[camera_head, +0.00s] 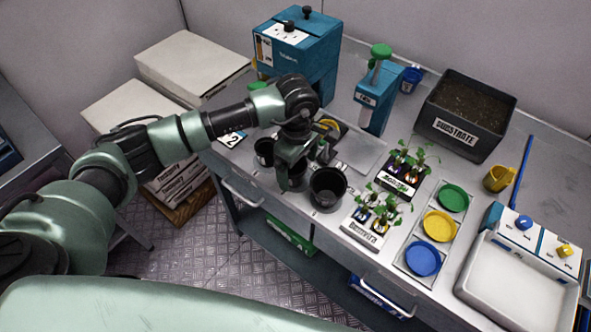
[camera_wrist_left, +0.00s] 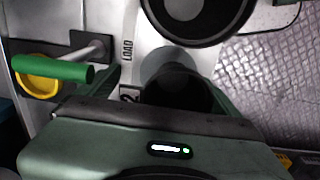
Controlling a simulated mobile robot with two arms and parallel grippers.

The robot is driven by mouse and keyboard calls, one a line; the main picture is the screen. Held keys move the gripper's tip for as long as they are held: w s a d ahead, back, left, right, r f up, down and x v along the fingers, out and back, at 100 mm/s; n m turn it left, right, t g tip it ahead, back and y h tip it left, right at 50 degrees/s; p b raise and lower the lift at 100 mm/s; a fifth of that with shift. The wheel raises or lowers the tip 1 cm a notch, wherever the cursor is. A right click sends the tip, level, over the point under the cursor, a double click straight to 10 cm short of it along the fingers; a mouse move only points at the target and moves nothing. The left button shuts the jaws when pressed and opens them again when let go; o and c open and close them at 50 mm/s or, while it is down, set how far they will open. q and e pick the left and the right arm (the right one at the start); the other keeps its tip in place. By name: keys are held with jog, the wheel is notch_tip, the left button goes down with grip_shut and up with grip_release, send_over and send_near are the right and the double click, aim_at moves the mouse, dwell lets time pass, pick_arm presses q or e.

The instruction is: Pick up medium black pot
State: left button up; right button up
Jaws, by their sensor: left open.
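Several black pots stand in a row along the front edge of the bench. The medium black pot (camera_head: 298,184) is in the middle and is mostly hidden behind my left gripper (camera_head: 287,177). My left gripper is open and points down at this pot. In the left wrist view the dark pot (camera_wrist_left: 180,92) shows between the fingers, partly covered by the gripper body. I cannot tell whether the fingers touch it. The large black pot (camera_head: 328,190) stands just right of it, and a smaller black pot (camera_head: 263,147) to its left. My right gripper is not in view.
Seedling trays (camera_head: 362,231) stand right of the pots, then a rack with coloured dishes (camera_head: 424,259). A substrate box (camera_head: 462,113) and blue machines (camera_head: 305,55) stand at the back. A green handle (camera_wrist_left: 52,70) is close to the gripper in the wrist view.

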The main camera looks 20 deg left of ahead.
pick_arm(q)
jog(key=c, duration=1.1)
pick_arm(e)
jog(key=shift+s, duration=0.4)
pick_arm(q)
jog(key=shift+r, duration=0.1)
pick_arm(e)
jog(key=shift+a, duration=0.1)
